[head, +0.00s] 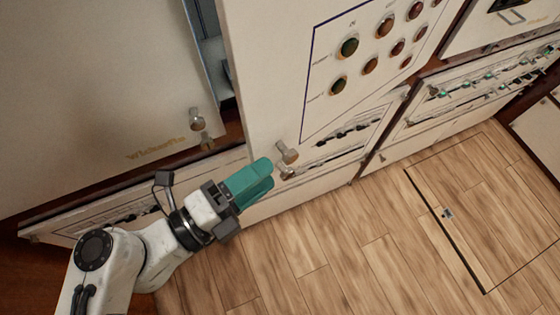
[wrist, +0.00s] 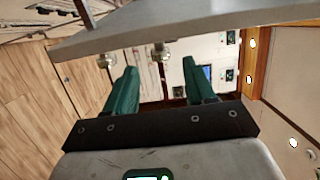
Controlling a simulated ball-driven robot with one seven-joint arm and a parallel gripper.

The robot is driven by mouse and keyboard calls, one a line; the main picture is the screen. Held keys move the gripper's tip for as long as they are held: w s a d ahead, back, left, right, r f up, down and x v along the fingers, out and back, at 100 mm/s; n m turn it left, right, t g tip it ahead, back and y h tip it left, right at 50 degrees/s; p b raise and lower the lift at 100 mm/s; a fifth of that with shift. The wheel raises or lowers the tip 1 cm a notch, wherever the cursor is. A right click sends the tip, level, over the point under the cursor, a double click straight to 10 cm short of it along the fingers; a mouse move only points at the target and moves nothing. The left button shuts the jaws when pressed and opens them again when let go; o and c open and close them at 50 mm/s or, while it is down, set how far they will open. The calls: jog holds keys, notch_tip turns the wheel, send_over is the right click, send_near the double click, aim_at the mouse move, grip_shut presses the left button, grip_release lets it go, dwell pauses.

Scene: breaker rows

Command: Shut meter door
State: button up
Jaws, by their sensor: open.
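A cream door panel with several red, amber and green round buttons (head: 268,65) stands in the middle of the head view. A metal knob (head: 287,152) is at its lower edge. Left of it is another large cream door (head: 95,75) with lettering and its own knob (head: 197,119). A gap with a bluish interior shows between the two. I cannot tell which one is the meter door. My gripper (head: 262,177), with teal fingers, is just left of and below the middle panel's knob. In the wrist view its fingers (wrist: 160,85) are apart with nothing held; a grey door edge (wrist: 200,28) and two knobs lie beyond.
A lower row of breaker panels (head: 345,140) runs along the cabinets' foot. More switch panels (head: 490,85) stand at the right. The wooden floor (head: 370,245) is clear, with a rectangular hatch (head: 490,200) outlined at the right.

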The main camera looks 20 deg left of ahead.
jog(key=shift+v, duration=1.05)
